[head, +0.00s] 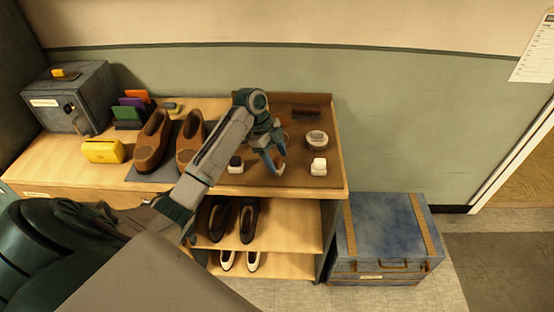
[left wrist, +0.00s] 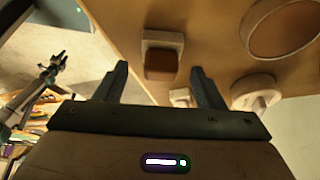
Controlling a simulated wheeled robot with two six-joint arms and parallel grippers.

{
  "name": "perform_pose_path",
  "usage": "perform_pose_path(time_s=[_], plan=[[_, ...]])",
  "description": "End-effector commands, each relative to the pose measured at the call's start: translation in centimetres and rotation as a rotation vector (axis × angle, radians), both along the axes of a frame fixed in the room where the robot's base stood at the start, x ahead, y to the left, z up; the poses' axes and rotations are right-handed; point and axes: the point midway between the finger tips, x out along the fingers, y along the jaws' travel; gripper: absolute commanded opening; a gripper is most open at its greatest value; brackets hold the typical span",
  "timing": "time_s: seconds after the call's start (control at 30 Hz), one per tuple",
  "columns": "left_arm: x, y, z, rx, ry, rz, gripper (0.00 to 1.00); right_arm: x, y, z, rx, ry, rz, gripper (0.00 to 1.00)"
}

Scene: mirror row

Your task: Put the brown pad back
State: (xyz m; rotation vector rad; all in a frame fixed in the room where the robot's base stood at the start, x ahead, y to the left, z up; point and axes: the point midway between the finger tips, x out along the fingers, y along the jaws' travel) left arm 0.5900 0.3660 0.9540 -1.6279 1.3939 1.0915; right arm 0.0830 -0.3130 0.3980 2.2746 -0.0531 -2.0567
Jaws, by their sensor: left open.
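The brown pad (left wrist: 161,63) sits on a pale block in the left wrist view, on the brown tray surface. It lies ahead of and between my left gripper's fingers (left wrist: 162,85), which are open; no contact shows. In the head view my left gripper (head: 274,155) hangs over the brown tray (head: 256,181) at the right end of the bench. It largely covers the pad there. A dark-topped white block (head: 235,163) stands to its left and a white block (head: 318,166) to its right. A small arm, apparently my right, shows in the left wrist view with its gripper (left wrist: 56,65) unclear.
A round tin (head: 316,138) and a dark brush (head: 305,112) are on the tray. Brown shoes (head: 153,142) stand on a mat to the left, near a yellow box (head: 103,151). More shoes are on shelves below. A blue chest (head: 385,232) stands right of the bench.

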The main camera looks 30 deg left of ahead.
Motion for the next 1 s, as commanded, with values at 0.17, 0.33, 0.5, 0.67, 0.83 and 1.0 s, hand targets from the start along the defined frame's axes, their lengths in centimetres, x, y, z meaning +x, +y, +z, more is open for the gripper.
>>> perform_pose_path(time_s=[0.17, 0.33, 0.5, 0.67, 0.83, 1.0], plan=[[-0.1, 1.6, 3.0, 0.005, -0.006, 0.000, 0.63, 0.0, 0.0, -1.7, 0.000, 0.000, 0.000, 0.36], [-0.4, 3.0, 7.5, 0.004, -0.002, 0.002, 0.63, 0.0, 0.1, -1.0, 0.002, 0.000, -0.001, 0.36], [-0.6, 3.8, 9.6, 0.002, 0.000, 0.001, 0.63, 0.1, 0.4, 0.6, 0.004, -0.001, -0.002, 0.36], [-0.6, 4.2, 10.2, 0.001, -0.001, 0.000, 0.63, 0.0, 0.4, 1.0, 0.004, 0.000, -0.002, 0.36], [-0.6, 4.2, 10.2, 0.001, -0.001, 0.000, 0.63, -0.1, 0.4, 1.0, 0.004, 0.001, -0.002, 0.36], [-0.6, 4.2, 10.2, 0.001, -0.001, 0.000, 0.63, -0.1, 0.4, 0.9, 0.004, 0.001, -0.002, 0.36]])
